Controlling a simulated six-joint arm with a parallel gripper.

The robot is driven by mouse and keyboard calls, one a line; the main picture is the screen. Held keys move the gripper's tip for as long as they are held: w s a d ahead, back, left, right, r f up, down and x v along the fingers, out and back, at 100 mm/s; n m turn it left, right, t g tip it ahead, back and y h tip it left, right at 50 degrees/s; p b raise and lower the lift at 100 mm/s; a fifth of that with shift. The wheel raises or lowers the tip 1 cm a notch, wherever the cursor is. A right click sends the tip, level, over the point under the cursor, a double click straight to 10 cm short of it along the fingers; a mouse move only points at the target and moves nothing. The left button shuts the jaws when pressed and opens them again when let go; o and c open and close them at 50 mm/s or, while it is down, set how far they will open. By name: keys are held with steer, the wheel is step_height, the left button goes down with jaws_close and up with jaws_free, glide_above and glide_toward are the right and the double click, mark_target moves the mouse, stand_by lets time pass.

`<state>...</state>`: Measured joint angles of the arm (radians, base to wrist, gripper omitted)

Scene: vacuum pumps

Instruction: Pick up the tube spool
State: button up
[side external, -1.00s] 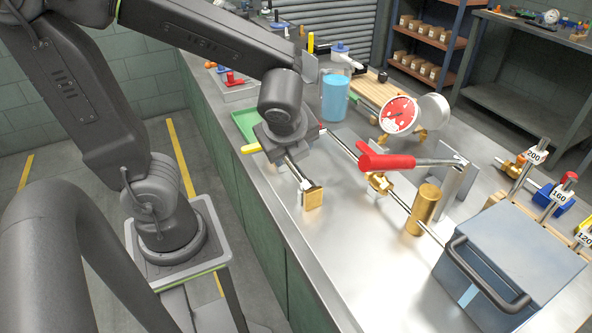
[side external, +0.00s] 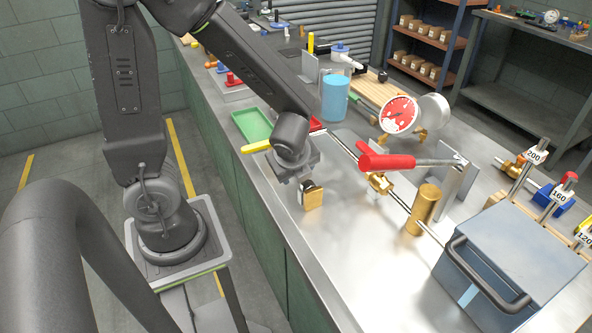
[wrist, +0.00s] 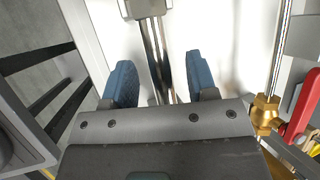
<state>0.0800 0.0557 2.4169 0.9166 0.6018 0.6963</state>
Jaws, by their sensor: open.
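The likely tube spool is a shiny metal tube (wrist: 153,38) on the bench, with a block-like end piece that looks grey in the wrist view (wrist: 145,8) and gold in the side view (side external: 313,199). I cannot be sure of its identity. My gripper (wrist: 161,78) is open, with its blue-padded fingers on either side of the tube and gaps visible in the wrist view. In the side view my gripper (side external: 302,180) is low over the bench, just behind the gold end piece, and hides most of the tube. Contact cannot be told.
A red-handled pipe assembly (side external: 388,161) with a red dial gauge (side external: 399,115) and a brass cylinder (side external: 423,208) stands to the right. A blue-grey box (side external: 515,245) is at front right. A green tray (side external: 252,125) lies behind my gripper. The front bench top is clear.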

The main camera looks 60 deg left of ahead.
jaws_close()
stand_by(0.4)
